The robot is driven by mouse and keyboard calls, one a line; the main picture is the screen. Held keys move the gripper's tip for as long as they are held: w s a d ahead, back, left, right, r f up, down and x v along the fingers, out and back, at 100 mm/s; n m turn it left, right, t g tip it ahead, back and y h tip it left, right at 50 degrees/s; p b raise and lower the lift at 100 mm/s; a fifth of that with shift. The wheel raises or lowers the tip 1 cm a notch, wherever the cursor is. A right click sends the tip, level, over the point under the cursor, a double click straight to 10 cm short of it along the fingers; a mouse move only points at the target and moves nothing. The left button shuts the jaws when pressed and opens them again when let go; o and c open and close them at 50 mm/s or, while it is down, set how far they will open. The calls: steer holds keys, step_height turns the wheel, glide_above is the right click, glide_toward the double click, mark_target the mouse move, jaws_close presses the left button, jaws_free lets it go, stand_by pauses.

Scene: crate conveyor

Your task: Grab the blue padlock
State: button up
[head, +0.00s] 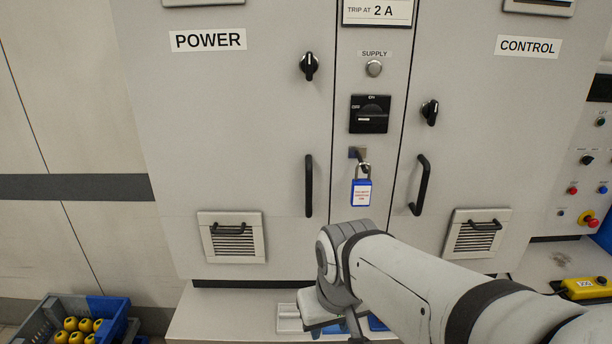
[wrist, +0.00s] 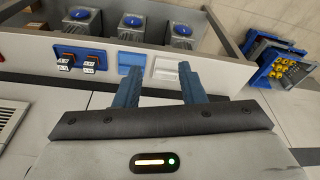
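The blue padlock (head: 361,192) hangs upright with a white label on its front. Its shackle is at a metal hasp (head: 357,153) below the black switch on the cabinet's middle panel. The padlock is not seen in the wrist view. My gripper (wrist: 158,76) is open in the wrist view, with its two blue-grey fingers apart and nothing between them. It points down over the shelf with trays. In the head view my arm's wrist is below and slightly left of the padlock, and hides most of the gripper.
Door handles (head: 309,186) and (head: 420,185) stick out either side of the padlock. A blue tray (wrist: 130,60), a white tray (wrist: 167,68) and a blue holder (wrist: 80,57) with small labelled items lie below. A bin (head: 116,311) holds several yellow items.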

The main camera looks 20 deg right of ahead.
steer(key=shift+s+a, duration=0.1)
steer(key=shift+o, duration=0.7)
steer(key=shift+r, duration=0.15)
steer(key=o, duration=0.4)
steer(key=shift+m+t, duration=0.3)
steer(key=shift+m, duration=0.2)
steer(key=w+d+r, duration=0.1)
steer(key=w+r, duration=0.1)
steer(key=w+d+r+p, duration=0.1)
steer(key=w+r, duration=0.1)
steer(key=r, duration=0.1)
steer(key=w+r, duration=0.2)
steer(key=shift+w+d+r, duration=0.35)
steer(key=shift+w+d, duration=0.05)
step_height(320, 180, up, 13)
steer(key=m+t+h+p, duration=0.1)
steer(key=m+p, duration=0.1)
glide_above(363, 181)
steer(key=s, duration=0.3)
steer(key=x, duration=0.4)
steer(key=p+x, duration=0.1)
steer(key=x, duration=0.1)
steer(key=shift+w+a+f, duration=0.15)
steer(key=shift+w+a, duration=0.15)
steer(key=shift+w, duration=0.1)
steer(key=shift+w+f, duration=0.1)
steer(key=shift+f, duration=0.3)
